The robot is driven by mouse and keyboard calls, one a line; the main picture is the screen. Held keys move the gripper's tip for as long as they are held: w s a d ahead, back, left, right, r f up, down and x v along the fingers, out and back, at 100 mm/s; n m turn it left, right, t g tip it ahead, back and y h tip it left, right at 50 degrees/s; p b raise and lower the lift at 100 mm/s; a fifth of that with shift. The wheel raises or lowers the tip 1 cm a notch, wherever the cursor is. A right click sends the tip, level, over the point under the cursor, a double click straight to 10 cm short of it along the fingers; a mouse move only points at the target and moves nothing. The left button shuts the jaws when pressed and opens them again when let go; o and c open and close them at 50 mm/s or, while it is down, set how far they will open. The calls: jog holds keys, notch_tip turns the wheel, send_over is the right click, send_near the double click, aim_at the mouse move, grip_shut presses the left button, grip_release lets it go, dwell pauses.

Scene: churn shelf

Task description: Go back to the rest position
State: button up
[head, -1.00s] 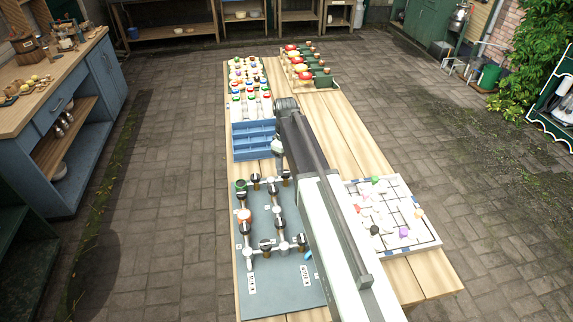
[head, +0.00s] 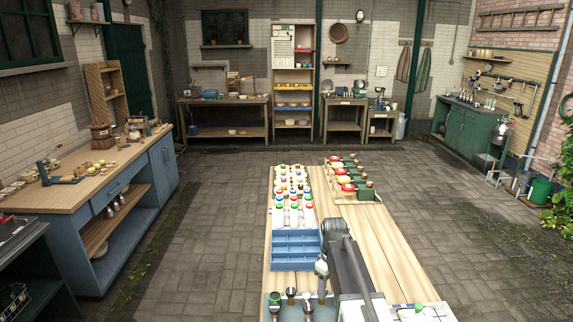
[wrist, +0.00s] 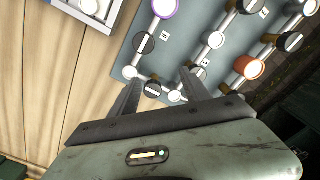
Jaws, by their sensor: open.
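My gripper (wrist: 161,75) shows in the wrist view with its two fingers apart and nothing between them. It is above the grey board (wrist: 130,50) with its pipe fittings, and I cannot tell how high. In the head view my arm reaches forward over the long wooden table (head: 400,250). The arm's bent end is beside the blue compartment tray (head: 296,238), at its right. The fingers cannot be made out in the head view.
Bottles with coloured caps (head: 293,215) stand beyond the tray. A rack with red and yellow items (head: 350,185) is at the table's far right. A blue workbench (head: 110,190) stands left. Paved floor (head: 220,190) is clear around the table.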

jog(key=s+f+m+b, duration=0.1)
jog(key=s+m, duration=0.7)
jog(key=s, duration=0.7)
jog(key=shift+s+d+f+m, duration=0.4)
jog(key=shift+d, duration=0.05)
dwell(0.8)
